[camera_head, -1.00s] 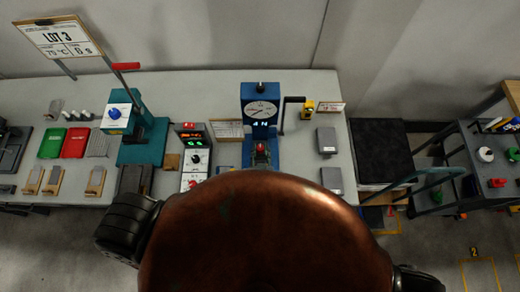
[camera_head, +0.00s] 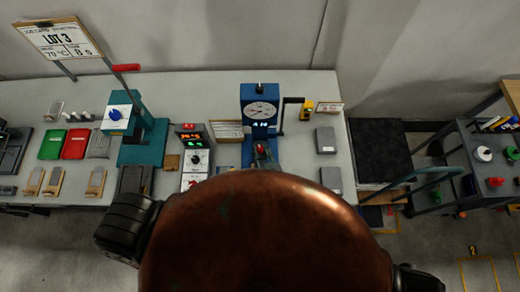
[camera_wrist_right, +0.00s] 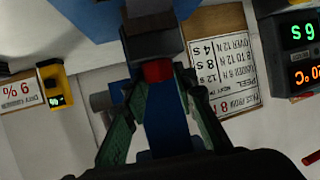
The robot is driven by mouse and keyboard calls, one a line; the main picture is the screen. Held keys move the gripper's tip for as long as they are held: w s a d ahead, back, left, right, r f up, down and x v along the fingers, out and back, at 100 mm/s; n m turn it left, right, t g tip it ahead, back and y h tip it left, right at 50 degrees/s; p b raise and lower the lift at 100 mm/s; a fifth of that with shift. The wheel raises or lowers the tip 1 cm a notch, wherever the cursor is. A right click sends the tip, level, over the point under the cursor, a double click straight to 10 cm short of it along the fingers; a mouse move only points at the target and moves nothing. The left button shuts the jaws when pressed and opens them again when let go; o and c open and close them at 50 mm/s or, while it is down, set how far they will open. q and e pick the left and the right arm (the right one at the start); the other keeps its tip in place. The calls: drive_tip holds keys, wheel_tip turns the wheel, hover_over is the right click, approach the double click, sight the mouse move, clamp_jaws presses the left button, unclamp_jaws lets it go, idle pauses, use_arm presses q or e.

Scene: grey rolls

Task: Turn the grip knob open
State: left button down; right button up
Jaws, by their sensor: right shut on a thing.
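The red grip knob (camera_wrist_right: 157,70) sits on the blue tester, below a dark grey clamp block (camera_wrist_right: 153,38) in the right wrist view. The two green fingers of my right gripper (camera_wrist_right: 157,82) come up on either side of the knob and are shut on it. In the head view the knob (camera_head: 261,147) is a small red spot at the front of the blue tester (camera_head: 260,105), which has a round dial. My right gripper (camera_head: 262,157) is there too, partly hidden by my own copper-coloured body. The knob's turn angle cannot be read. My left gripper is not in view.
A control box (camera_head: 195,155) with lit displays and a printed card (camera_head: 228,130) stand left of the tester. A teal press (camera_head: 140,135) stands further left. Grey blocks (camera_head: 326,140) lie at right.

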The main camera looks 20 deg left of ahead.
drive_tip(key=n+g+y+p, duration=0.1)
drive_tip(key=n+y+p, duration=0.1)
drive_tip(key=n+g+y+p, duration=0.1)
drive_tip(key=shift+w+d+r+g+p, duration=0.2)
drive_tip(key=shift+d+r+g+p, duration=0.05)
drive_tip(key=shift+r+g+p, duration=0.1)
drive_tip(key=shift+w+f+n+g+y+p, duration=0.15)
drive_tip(key=shift+n+g+y+p, duration=0.45)
drive_tip(key=shift+n+g+p, duration=0.4)
drive_tip(key=shift+f+n+g+y+p, duration=0.15)
drive_tip(key=shift+n+g+y+p, duration=0.1)
drive_tip(key=shift+n+y+p, duration=0.25)
drive_tip(key=o, duration=1.2)
drive_tip(key=shift+c, duration=0.2)
drive_tip(key=shift+d, duration=0.15)
